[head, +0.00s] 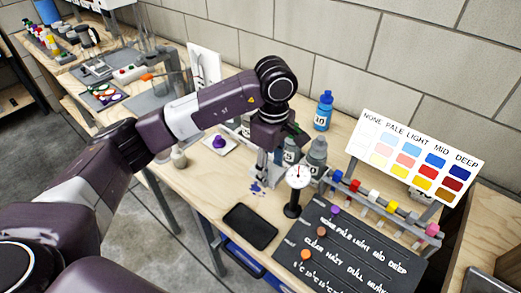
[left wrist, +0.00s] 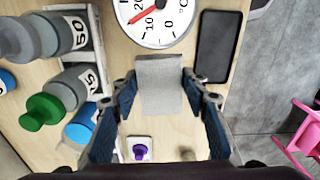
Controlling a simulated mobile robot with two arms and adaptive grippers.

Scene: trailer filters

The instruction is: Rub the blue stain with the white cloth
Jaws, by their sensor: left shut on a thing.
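The white cloth (left wrist: 160,80) looks like a pale grey folded pad between the two fingertips of my left gripper (left wrist: 162,90) in the left wrist view. The gripper is shut on it. In the head view my left gripper (head: 264,168) points down over the wooden table, close to its top. The blue stain (head: 257,188) shows as small dark blue specks on the table just below and in front of the gripper. I cannot make out the stain in the left wrist view. I cannot tell whether the cloth touches the table. My right gripper is in neither view.
A dial gauge (head: 298,178) stands close to the right of the gripper. A black flat slab (head: 250,226) lies nearer the front edge. Grey bottles (head: 316,155) and a blue bottle (head: 324,111) stand behind. A purple-knobbed piece (head: 219,142) is to the left.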

